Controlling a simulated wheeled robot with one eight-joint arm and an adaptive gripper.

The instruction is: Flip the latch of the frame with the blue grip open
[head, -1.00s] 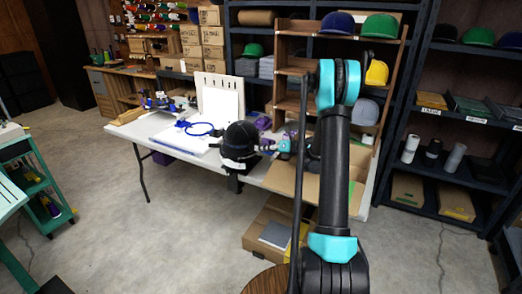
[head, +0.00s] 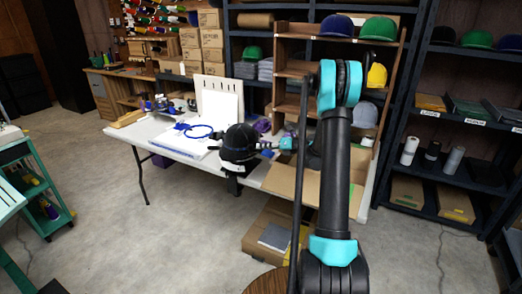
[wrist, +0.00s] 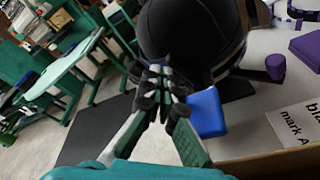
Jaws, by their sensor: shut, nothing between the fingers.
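My gripper (wrist: 160,72) is shut and empty, its fingertips close together in front of a dark rounded cap form (wrist: 190,28) in the wrist view. The blue grip (wrist: 207,112) is just right of the fingers, below the form, and the gripper is not around it. I cannot make out the latch. A card (wrist: 300,122) with "mark A" lies at the right. In the head view the black cap form (head: 239,142) stands at the table's front edge, with my gripper (head: 262,149) close at its right. Contact cannot be told.
A purple grip (wrist: 275,67) and purple block (wrist: 306,48) are farther right. A blue hoop (head: 199,132) lies on the white table (head: 180,147) left of the form. A cardboard tray (head: 283,182) is at the right end. Shelves with caps stand behind; open floor lies in front.

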